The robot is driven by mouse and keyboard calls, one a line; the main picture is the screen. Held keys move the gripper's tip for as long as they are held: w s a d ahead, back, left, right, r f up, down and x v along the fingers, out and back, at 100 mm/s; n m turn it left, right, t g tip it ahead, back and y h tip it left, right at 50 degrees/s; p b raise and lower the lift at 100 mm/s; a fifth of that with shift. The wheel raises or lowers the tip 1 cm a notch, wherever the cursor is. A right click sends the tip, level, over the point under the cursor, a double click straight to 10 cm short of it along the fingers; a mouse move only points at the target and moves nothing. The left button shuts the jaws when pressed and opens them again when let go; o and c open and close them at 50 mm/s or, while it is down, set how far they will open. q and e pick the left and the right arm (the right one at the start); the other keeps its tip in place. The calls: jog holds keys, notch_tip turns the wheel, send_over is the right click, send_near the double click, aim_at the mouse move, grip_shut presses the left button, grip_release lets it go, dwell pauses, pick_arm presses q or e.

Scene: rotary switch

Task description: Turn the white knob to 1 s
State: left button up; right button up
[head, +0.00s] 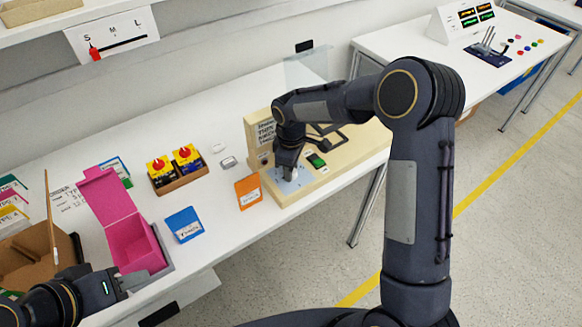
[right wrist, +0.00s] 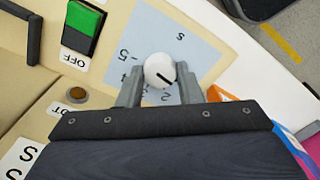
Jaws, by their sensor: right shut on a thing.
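The white knob (right wrist: 159,70) sits on a light blue dial plate (right wrist: 190,35) in the right wrist view. The plate shows a 5, a 4, a 2 and an s. The knob's dark pointer line slants toward the lower right in that view, near the right finger. My right gripper (right wrist: 160,88) is shut on the knob, one finger on each side. Its fingers cover part of the dial, and I cannot see a 1. In the head view my right gripper (head: 287,172) reaches down to the panel. My left gripper (head: 135,281) is beside the pink box, its finger gap unclear.
The beige panel (head: 318,180) also carries a green switch (right wrist: 84,28) with an OFF label and a brown button (right wrist: 77,94). An orange card (head: 248,192), a blue card (head: 184,224) and an open pink box (head: 135,243) stand left of it. Bare white table lies between them.

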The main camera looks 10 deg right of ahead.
jog(key=shift+r, duration=0.1)
jog(key=o, duration=1)
notch_tip(320, 180, up, 8)
jog(key=shift+f+b, duration=0.25)
jog(key=shift+b, duration=0.05)
jog(key=shift+r, duration=0.1)
